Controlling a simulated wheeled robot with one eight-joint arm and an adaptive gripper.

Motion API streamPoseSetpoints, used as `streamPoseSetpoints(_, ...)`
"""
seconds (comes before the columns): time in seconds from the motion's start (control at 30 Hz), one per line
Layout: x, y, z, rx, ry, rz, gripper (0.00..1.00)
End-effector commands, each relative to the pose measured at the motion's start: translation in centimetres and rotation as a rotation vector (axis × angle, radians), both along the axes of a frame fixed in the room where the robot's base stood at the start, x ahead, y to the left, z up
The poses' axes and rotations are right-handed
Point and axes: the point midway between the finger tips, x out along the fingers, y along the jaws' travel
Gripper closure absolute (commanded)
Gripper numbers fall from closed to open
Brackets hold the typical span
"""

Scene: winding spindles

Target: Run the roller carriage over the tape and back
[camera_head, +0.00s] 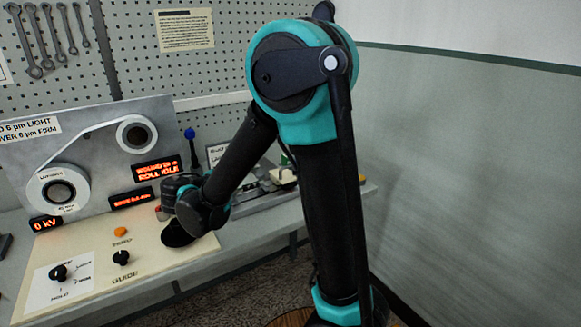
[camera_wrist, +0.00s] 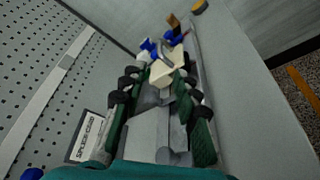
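In the wrist view, my gripper (camera_wrist: 158,82) is open, its two green-padded fingers apart on either side of a grey bed (camera_wrist: 147,137). A cream block (camera_wrist: 163,75), which looks like the roller carriage, sits on the bed near the fingertips, with blue parts (camera_wrist: 150,46) just beyond. I cannot tell whether the fingers touch it. No tape can be clearly made out on the bed. In the head view, a cream block (camera_head: 284,176) shows on the bench apparatus to the right of my forearm; my fingers are not clearly visible there.
A winding panel with two white spools (camera_head: 58,191) (camera_head: 136,134) stands at the left. Before it lies a control plate with black knobs (camera_head: 60,272) and an orange button (camera_head: 120,231). A display reads "ROLL IDLE" (camera_head: 158,170). Pegboard is behind; a wall stands at right.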

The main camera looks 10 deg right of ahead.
Motion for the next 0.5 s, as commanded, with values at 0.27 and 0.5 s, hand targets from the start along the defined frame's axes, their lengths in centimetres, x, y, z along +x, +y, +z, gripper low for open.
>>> streamPoseSetpoints(0.27,2.8,-4.4,-1.1,0.000,0.001,-0.006,0.69)
streamPoseSetpoints(0.5,5.4,-8.1,-2.1,0.000,0.001,-0.006,0.69)
